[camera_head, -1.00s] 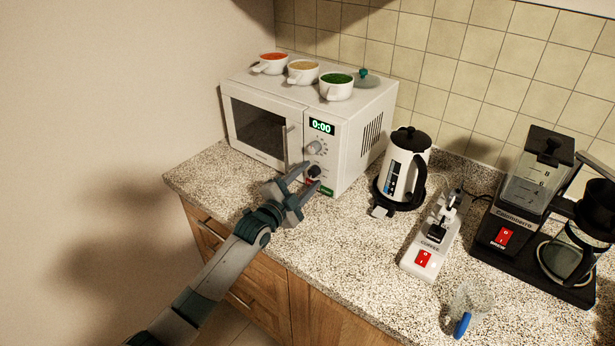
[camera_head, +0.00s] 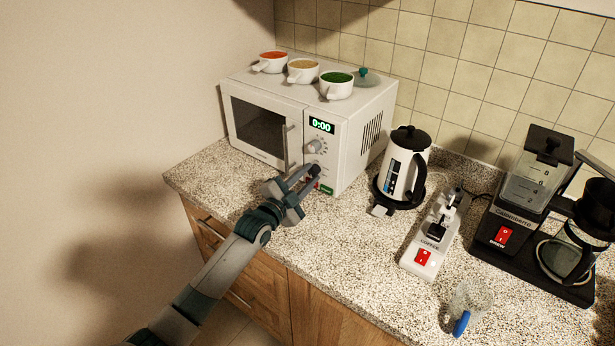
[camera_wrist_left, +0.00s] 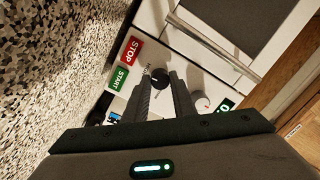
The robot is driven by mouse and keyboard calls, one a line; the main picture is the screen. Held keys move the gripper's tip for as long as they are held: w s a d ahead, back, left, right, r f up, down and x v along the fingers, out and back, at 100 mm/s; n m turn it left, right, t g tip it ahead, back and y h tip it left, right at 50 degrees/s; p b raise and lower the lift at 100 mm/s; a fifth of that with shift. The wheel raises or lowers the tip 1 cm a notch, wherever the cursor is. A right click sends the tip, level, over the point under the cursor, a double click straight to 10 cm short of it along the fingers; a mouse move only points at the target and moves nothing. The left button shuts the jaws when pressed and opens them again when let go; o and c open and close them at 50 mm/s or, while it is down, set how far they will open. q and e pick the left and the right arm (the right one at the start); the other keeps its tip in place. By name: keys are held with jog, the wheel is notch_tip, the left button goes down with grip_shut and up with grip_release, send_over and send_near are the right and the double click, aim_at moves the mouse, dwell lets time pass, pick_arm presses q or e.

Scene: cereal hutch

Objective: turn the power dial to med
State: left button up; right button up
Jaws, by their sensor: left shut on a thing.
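The white microwave (camera_head: 349,143) stands at the back left of the counter. Its front panel has a pale upper knob (camera_head: 313,146) and a dark lower dial (camera_head: 314,171), which I take as the power dial. In the left wrist view the dark dial (camera_wrist_left: 159,79) shows between the fingertips, with small lettering beside it too small to read surely. My left gripper (camera_head: 312,175) reaches the panel from the front left and is shut on the dark dial. The dial's pointer setting cannot be told. My right gripper is not in view.
Red STOP (camera_wrist_left: 131,50) and green START (camera_wrist_left: 118,78) buttons sit close to the dial. Several bowls, one of them green-filled (camera_head: 336,87), stand on top of the microwave. A kettle (camera_head: 405,165) and coffee machine (camera_head: 530,200) stand to the right.

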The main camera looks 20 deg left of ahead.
pick_arm(q)
jog(key=n+p, duration=0.1)
jog(key=n, duration=0.4)
jog(key=n+g, duration=0.1)
jog(key=n, duration=0.4)
dwell(0.3)
jog(key=shift+n, duration=0.3)
jog(key=o, duration=1.1)
jog(key=shift+c, duration=0.2)
jog(key=shift+s, duration=0.1)
jog(key=b+v, duration=0.4)
jog(key=v, duration=1.3)
jog(key=shift+a, duration=0.2)
jog(key=shift+s+f, duration=0.1)
jog(key=shift+s, duration=0.05)
